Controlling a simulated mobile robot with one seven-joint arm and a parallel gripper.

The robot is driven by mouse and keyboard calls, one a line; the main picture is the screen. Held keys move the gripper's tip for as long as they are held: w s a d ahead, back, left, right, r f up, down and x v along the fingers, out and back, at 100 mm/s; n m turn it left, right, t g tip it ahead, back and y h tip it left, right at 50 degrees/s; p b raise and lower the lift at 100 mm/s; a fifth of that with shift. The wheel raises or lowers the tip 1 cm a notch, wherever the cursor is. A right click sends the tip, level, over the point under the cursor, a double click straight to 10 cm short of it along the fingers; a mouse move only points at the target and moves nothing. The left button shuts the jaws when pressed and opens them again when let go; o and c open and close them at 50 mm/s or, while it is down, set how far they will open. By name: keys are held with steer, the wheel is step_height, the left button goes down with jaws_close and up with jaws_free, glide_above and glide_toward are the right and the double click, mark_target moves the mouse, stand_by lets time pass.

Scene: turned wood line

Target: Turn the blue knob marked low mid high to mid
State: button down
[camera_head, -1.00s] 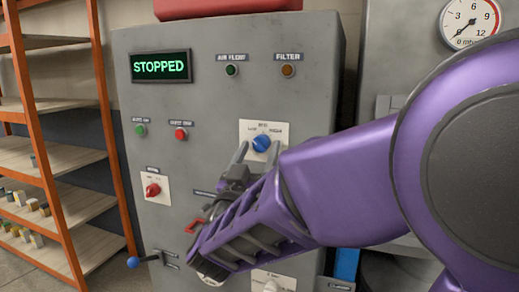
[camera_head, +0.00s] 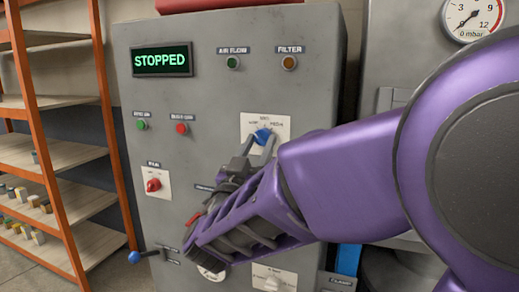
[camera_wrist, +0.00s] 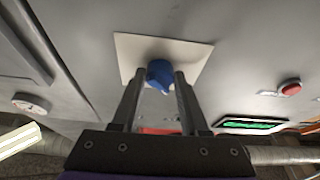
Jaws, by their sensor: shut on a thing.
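The blue knob (camera_head: 262,136) sits on a white plate (camera_head: 281,122) on the grey cabinet front, with small markings along the plate's top that are too small to read surely now. My gripper (camera_head: 257,141) reaches up to it from below, its two fingers on either side of the knob. In the wrist view the blue knob (camera_wrist: 160,73) sits between the fingertips of my gripper (camera_wrist: 163,80), which is shut on it. The knob's pointer direction cannot be told clearly.
A red knob (camera_head: 153,185) is at the lower left of the cabinet, with green (camera_head: 141,125) and red (camera_head: 182,128) buttons above it. A display (camera_head: 161,61) reads STOPPED. A blue-ended lever (camera_head: 134,257) sticks out at the bottom left. Orange shelving (camera_head: 103,120) stands left.

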steer(key=m+h, duration=0.1)
steer(key=m, duration=0.1)
steer(key=m+h+b, duration=0.1)
steer(key=m, duration=0.1)
steer(key=shift+a+m+g, duration=0.15)
steer(key=shift+m+g, duration=0.15)
steer(key=shift+g, duration=0.1)
steer(key=m+g+h, duration=0.1)
steer(key=m, duration=0.2)
steer(key=m+g+h, duration=0.1)
steer(key=m, duration=0.2)
steer(key=shift+w+a+r+m+h, duration=0.15)
steer(key=shift+r+m+h, duration=0.05)
steer(key=shift+m+h, duration=0.2)
steer(key=shift+m+g, duration=0.3)
steer(key=shift+g, duration=0.1)
steer(key=shift+c, duration=2.1)
jaws_free()
steer(key=shift+f, duration=0.1)
steer(key=v, duration=1.7)
steer(key=shift+a+f, duration=0.1)
steer(key=shift+f, duration=0.05)
